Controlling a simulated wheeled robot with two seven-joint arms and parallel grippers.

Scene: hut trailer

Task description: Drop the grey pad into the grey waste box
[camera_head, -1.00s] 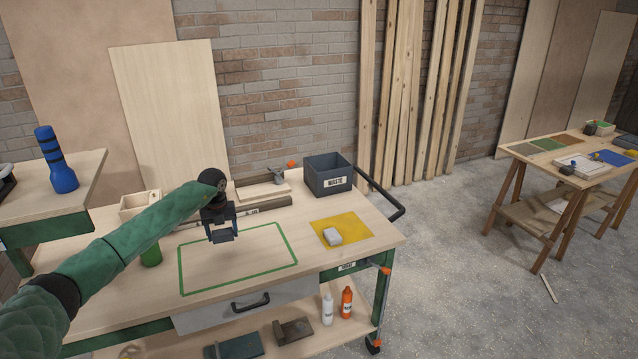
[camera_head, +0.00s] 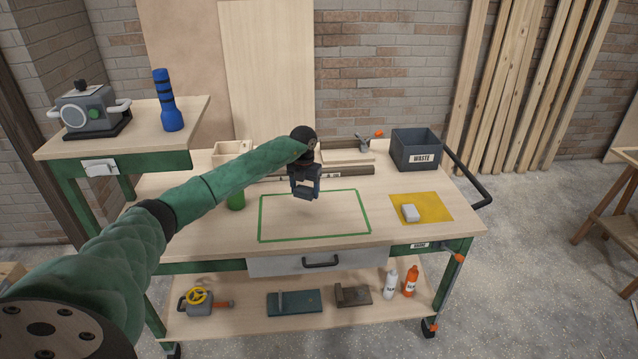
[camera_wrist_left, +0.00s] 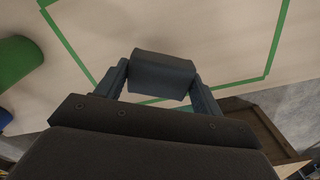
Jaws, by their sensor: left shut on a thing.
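My left gripper (camera_head: 305,192) is shut on the grey pad (camera_head: 306,194) and holds it above the green outlined rectangle on the workbench. In the left wrist view the grey pad (camera_wrist_left: 162,72) is a dark block between the two fingers of my left gripper (camera_wrist_left: 160,80). The grey waste box (camera_head: 415,150), labelled WASTE, stands at the back right of the bench, to the right of the gripper and apart from it. Its top is open. My right gripper is not in view.
A white block (camera_head: 410,213) sits on a yellow mat (camera_head: 435,208) in front of the waste box. A green cylinder (camera_head: 236,200) stands left of the outline. A black handle (camera_head: 470,180) rims the bench's right end. A blue torch (camera_head: 168,105) stands on the side table.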

